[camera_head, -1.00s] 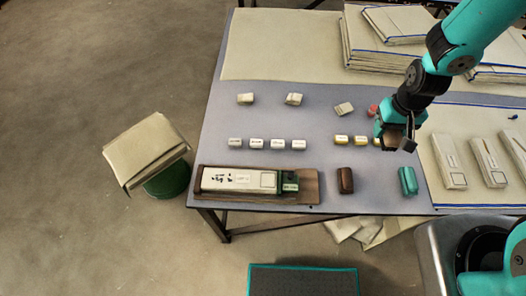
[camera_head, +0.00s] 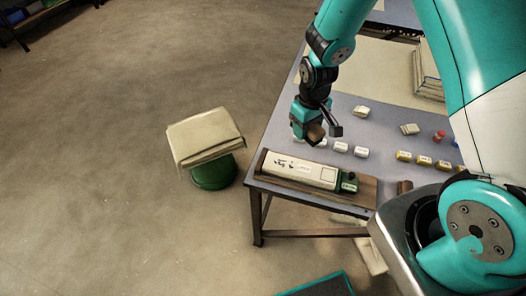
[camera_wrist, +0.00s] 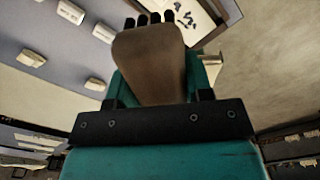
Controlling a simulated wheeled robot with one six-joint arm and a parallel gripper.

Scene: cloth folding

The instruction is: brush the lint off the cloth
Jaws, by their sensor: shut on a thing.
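A pale oblong cloth (camera_head: 299,171) with dark specks, which look like lint, lies on a brown board (camera_head: 364,184) at the table's near left edge. Part of it shows at the top of the wrist view (camera_wrist: 186,18). My gripper (camera_head: 321,128) is shut on a brown brush (camera_wrist: 150,62), a rounded tan-brown block that fills the middle of the wrist view. It hangs over the table just behind the speckled cloth, apart from it in the head view.
Small white blocks (camera_head: 361,152) and yellow-brown blocks (camera_head: 424,160) stand in rows on the grey table (camera_head: 385,135). A green stool (camera_head: 214,175) bearing a folded cream cloth (camera_head: 204,136) stands left. The floor around it is clear. My arm hides the table's right side.

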